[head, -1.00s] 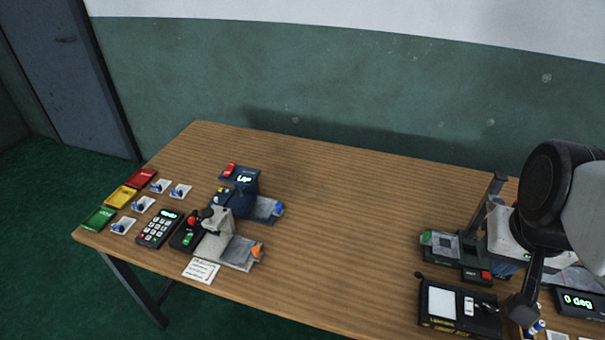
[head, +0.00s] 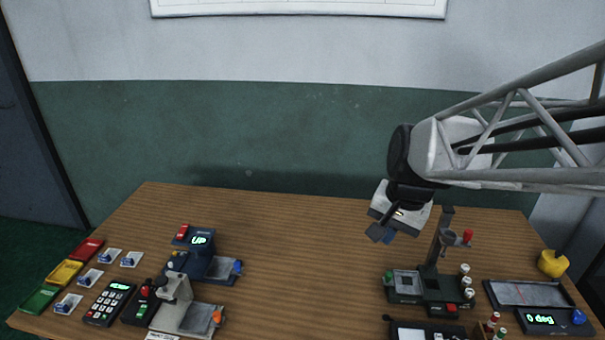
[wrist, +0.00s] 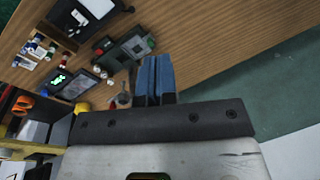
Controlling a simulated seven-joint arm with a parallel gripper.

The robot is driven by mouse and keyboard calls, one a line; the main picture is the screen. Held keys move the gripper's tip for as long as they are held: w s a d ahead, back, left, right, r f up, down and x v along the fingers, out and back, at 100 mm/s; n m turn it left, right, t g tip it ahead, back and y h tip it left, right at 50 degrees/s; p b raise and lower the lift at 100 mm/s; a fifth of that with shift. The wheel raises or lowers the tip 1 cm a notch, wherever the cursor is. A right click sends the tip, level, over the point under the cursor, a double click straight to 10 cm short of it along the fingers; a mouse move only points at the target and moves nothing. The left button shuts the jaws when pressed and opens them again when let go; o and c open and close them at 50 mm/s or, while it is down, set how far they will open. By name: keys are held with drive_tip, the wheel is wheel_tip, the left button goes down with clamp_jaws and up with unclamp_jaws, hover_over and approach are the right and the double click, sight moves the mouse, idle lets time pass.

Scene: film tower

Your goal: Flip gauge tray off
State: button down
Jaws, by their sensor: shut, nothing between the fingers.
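A gauge with a green "0 deg" display (head: 541,319) stands at the right end of the table. A flat grey tray (head: 527,294) lies against its back, and a blue knob (head: 579,317) is at its right. The display also shows in the wrist view (wrist: 57,81), with the tray beside it (wrist: 75,87). I cannot make out a switch on it. My gripper (head: 380,233) is above the table, left of and apart from the gauge. Its blue fingers (wrist: 155,80) are together and empty in the wrist view.
A dark stand with a post (head: 441,240) and a red knob is between my gripper and the gauge. A yellow object (head: 552,263) sits behind the gauge. Small bottles (head: 493,324) stand at its left. The middle of the table is clear.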

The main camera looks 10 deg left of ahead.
drive_tip(key=w+a+f+m+g, duration=0.1)
drive_tip(key=w+a+f+m, duration=0.1)
drive_tip(key=w+a+f, duration=0.4)
drive_tip(key=w+a+f+m+g+y, duration=0.1)
drive_tip(key=w+a+f+m, duration=0.2)
drive_tip(key=w+a+f, duration=0.4)
drive_tip(key=w+a+f+m+g+y, duration=0.1)
drive_tip(key=w+a+f+m, duration=0.2)
drive_tip(key=w+a+f, duration=0.4)
drive_tip(key=shift+a+f, duration=0.2)
drive_tip(key=shift+a, duration=4.25)
drive_tip(key=shift+f, duration=0.1)
approach(242, 270)
drive_tip(key=f, duration=0.1)
drive_tip(key=d+f, duration=0.1)
drive_tip(key=f, duration=0.1)
drive_tip(key=w+d+f, duration=0.1)
drive_tip(key=shift+w+f, duration=0.1)
drive_tip(key=shift+f, duration=0.2)
drive_tip(key=shift+s+a+r, duration=0.1)
drive_tip(key=shift+s+a, duration=0.15)
drive_tip(key=shift+a, duration=0.25)
drive_tip(key=shift+s+a, duration=0.25)
drive_tip(key=shift+a, duration=0.2)
drive_tip(key=shift+s+a, duration=0.4)
drive_tip(key=shift+a, duration=0.35)
